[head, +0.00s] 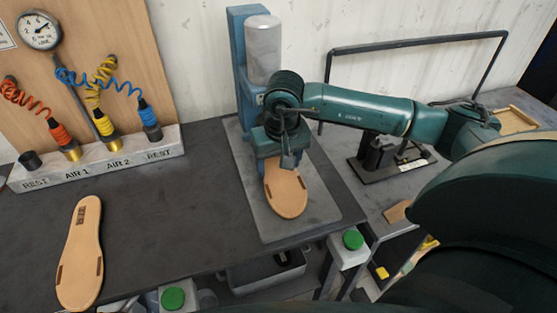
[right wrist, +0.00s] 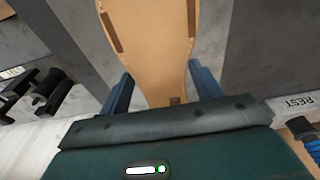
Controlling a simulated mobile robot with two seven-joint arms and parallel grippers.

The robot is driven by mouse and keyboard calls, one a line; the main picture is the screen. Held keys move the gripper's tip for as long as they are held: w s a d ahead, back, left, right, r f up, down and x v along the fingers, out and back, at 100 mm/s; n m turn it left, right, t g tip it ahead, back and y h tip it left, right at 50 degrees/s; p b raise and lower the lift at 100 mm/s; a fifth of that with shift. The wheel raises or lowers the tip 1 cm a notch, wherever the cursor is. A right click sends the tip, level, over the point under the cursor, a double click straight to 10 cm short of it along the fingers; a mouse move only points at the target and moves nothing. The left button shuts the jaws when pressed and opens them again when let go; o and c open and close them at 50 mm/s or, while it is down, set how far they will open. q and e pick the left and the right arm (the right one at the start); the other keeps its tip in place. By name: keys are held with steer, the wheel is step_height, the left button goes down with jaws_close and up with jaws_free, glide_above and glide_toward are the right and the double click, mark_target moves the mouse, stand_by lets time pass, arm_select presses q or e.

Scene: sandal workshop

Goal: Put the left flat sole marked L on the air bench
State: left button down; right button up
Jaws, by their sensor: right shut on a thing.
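My right gripper (head: 283,158) is shut on a tan flat sole (head: 286,195), gripping its narrower end. The sole is over the grey base plate (head: 310,222) of the blue press; I cannot tell whether it touches the plate. In the right wrist view the sole (right wrist: 152,45) lies between the blue fingers (right wrist: 162,88), with dark strips near its edges and a small dark mark by the gripper, unreadable. A second tan sole (head: 80,255) lies on the dark bench (head: 190,225) at the left; its dark mark is too small to read. My left gripper is not in view.
A blue press with a grey cylinder (head: 263,48) stands behind my gripper. A hose holder (head: 100,160) labelled REST, AIR 1 and AIR 2 is at the back left. Green buttons (head: 172,298) (head: 353,239) sit at the front edge. The bench between the soles is clear.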

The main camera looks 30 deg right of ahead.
steer(key=shift+s+a+r+p, duration=0.2)
steer(key=shift+s+r+p, duration=0.4)
steer(key=shift+s+r, duration=0.35)
